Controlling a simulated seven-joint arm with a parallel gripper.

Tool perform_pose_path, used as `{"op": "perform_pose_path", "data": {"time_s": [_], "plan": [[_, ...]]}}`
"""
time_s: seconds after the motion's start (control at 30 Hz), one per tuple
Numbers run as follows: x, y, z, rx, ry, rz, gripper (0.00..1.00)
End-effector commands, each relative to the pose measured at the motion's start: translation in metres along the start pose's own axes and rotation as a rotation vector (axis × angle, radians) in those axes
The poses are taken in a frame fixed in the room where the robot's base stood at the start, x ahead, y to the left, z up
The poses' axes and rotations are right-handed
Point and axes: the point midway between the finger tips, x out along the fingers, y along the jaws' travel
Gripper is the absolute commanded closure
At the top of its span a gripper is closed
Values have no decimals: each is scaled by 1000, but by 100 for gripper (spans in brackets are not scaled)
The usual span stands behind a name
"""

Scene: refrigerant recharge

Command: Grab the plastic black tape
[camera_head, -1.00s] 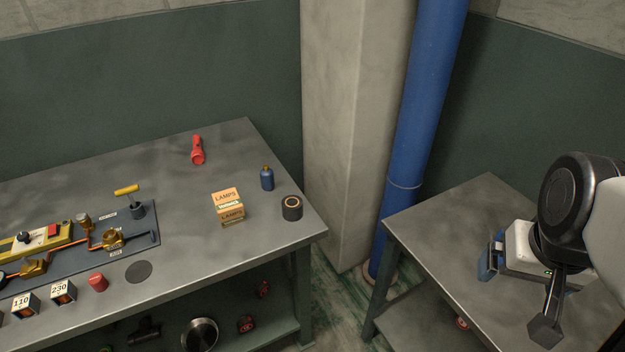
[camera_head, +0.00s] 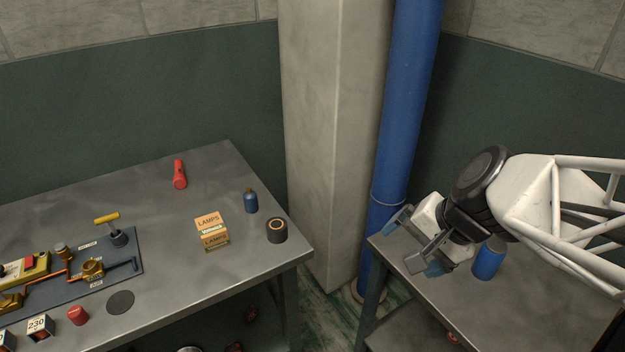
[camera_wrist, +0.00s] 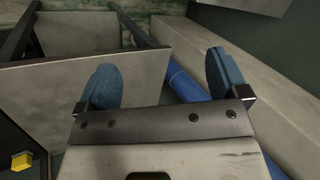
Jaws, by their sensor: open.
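The black tape roll (camera_head: 276,230) lies at the right front corner of the left workbench, with an orange-brown ring showing in its core. My gripper (camera_head: 413,242) is over the left part of the right-hand table, well to the right of the tape and apart from it. In the wrist view my gripper (camera_wrist: 157,82) shows two blue finger pads spread apart with nothing between them. The tape cannot be made out in the wrist view.
A LAMPS box (camera_head: 212,232), a blue bottle (camera_head: 251,202) and a red flashlight (camera_head: 180,175) stand or lie near the tape on the workbench (camera_head: 165,245). A blue pipe (camera_head: 405,110) and a pale column (camera_head: 330,150) rise behind the gap between workbench and right table. A blue cylinder (camera_head: 489,259) stands on the right table (camera_head: 520,315).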

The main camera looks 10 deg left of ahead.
Motion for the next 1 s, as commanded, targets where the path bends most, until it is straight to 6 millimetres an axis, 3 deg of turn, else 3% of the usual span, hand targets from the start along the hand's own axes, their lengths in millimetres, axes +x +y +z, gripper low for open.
{"op": "perform_pose_path", "data": {"time_s": [0.2, 0.5, 0.8, 1.0], "plan": [[44, -49, -10, 221, -75, -166, 7], [105, -107, -23, 561, -184, -354, 7], [175, -148, -36, 932, -291, -490, 7], [227, -164, -42, 1192, -356, -555, 7]]}}
